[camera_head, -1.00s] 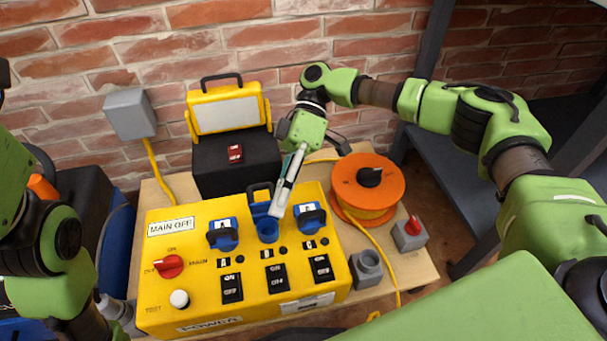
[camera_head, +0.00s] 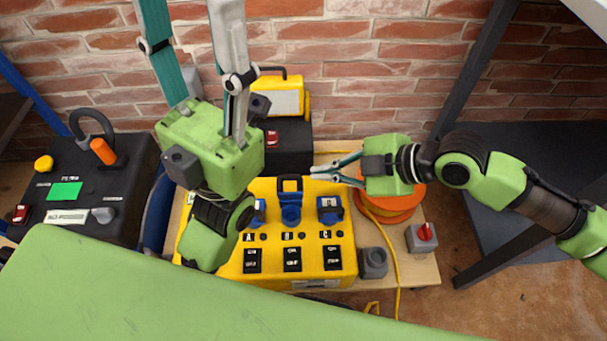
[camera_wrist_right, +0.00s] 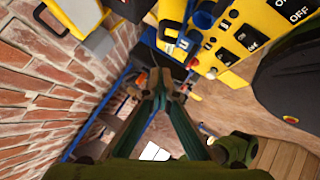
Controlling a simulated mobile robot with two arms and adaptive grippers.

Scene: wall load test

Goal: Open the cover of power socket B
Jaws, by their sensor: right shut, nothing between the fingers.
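Power socket B (camera_head: 291,213) is the middle blue socket on the yellow power box (camera_head: 315,262). Its cover (camera_head: 289,188) stands raised behind the round blue opening. Socket A (camera_head: 259,212), partly hidden by my left arm, and socket C (camera_head: 330,210) have their blue covers down. My right gripper (camera_head: 316,171) is shut and empty, behind and right of socket B, apart from the cover. The right wrist view shows its fingers together (camera_wrist_right: 160,76). My left gripper (camera_head: 188,12) is open and empty, its fingers pointing up at the top edge, tips cut off.
A black case (camera_head: 290,150) with a yellow lamp (camera_head: 293,98) stands behind the box. An orange cable reel (camera_head: 398,205) stands right, close to my right gripper. A grey socket (camera_head: 373,263) and a red-switch box (camera_head: 422,238) stand on the table. A black control box (camera_head: 85,190) is left.

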